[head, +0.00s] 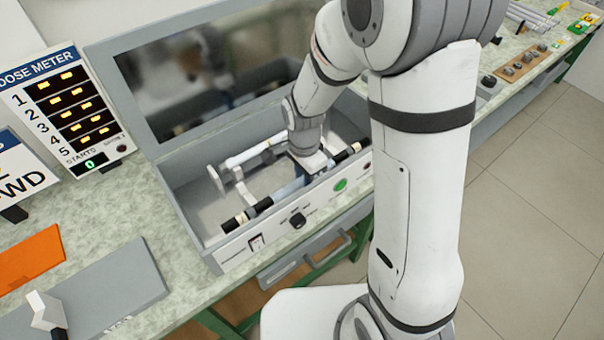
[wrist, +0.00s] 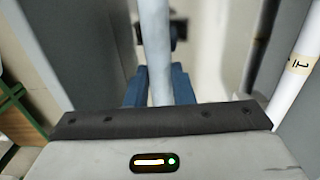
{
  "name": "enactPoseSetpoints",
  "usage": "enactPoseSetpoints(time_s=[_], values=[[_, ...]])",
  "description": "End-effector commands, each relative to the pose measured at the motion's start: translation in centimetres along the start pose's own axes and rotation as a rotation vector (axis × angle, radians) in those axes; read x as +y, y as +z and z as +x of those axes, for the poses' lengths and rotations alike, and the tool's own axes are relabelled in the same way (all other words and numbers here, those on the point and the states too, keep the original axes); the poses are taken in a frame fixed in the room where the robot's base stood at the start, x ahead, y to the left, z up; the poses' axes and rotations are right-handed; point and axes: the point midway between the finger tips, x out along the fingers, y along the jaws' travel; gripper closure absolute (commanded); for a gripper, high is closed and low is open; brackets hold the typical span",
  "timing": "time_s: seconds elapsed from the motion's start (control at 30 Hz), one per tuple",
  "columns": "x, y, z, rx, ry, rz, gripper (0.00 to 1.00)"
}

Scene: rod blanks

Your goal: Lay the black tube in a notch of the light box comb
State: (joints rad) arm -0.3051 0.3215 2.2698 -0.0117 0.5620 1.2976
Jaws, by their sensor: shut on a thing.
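The light box (head: 180,190) stands open on the bench with its comb (head: 243,190) inside. My gripper (head: 303,172) reaches down into the box and is shut on the black tube (head: 236,221), a pale grey-blue rod with black ends. The tube lies level along the front side of the box, low down. In the wrist view the tube (wrist: 155,55) runs between the blue fingers (wrist: 158,88), with a dark band at its far end. I cannot tell whether it touches a notch; my gripper hides part of the comb.
A white tube (head: 250,154) lies farther back in the box; a white tube with a marked band also shows in the wrist view (wrist: 300,62). The raised mirrored lid (head: 205,75) stands behind. A dose meter sign (head: 68,100) is left. The front wall carries a knob (head: 298,220).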

Motion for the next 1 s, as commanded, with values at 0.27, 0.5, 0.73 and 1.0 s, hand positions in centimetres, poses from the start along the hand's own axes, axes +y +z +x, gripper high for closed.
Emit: enactPoseSetpoints(time_s=[0.27, 0.5, 0.73, 1.0], values=[[0.0, 0.0, 0.2, 0.000, -0.001, -0.001, 1.00], [0.0, 0.1, 0.2, 0.000, -0.001, -0.002, 0.65], [0.0, 0.1, 0.2, 0.000, 0.000, -0.002, 0.57], [-0.1, 0.1, -1.1, 0.001, -0.004, -0.003, 0.57]])
